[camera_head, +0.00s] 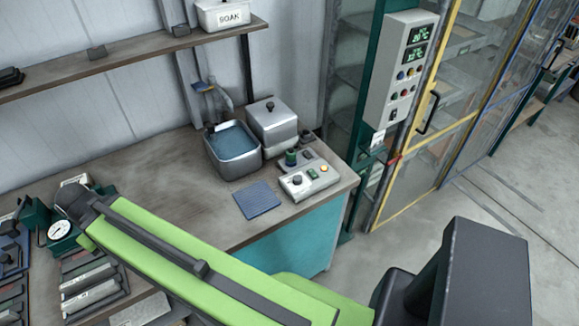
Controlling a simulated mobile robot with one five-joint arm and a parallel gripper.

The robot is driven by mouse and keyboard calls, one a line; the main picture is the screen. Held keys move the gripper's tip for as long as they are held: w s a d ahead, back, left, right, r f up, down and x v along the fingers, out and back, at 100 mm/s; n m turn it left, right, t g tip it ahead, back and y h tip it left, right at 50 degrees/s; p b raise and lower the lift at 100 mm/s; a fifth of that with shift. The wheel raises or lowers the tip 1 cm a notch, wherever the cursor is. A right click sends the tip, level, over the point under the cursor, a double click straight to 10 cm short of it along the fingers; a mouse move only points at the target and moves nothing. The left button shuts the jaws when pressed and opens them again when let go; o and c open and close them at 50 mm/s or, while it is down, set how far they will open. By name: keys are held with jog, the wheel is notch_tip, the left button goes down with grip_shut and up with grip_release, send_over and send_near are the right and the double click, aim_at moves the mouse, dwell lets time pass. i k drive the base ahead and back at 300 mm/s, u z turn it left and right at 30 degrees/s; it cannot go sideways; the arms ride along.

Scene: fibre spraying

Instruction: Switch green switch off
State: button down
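A light grey control box (309,184) sits at the right front corner of the wooden bench. A dark green cylinder (291,157) stands just behind the box. Which way the green switch is set is too small to tell. My green arm crosses the lower left of the view, well apart from the box; I cannot make out my gripper.
A metal basin with blue liquid (233,148), a lidded steel container (272,122) and a blue mat (257,199) are near the box. A wall panel (402,68) with displays and coloured buttons hangs at right. A gauge device (60,230) stands left. Floor at right is clear.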

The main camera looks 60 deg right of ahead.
aim_at(310, 171)
jog(key=u, duration=1)
jog(key=k, duration=0.65)
jog(key=z, duration=0.35)
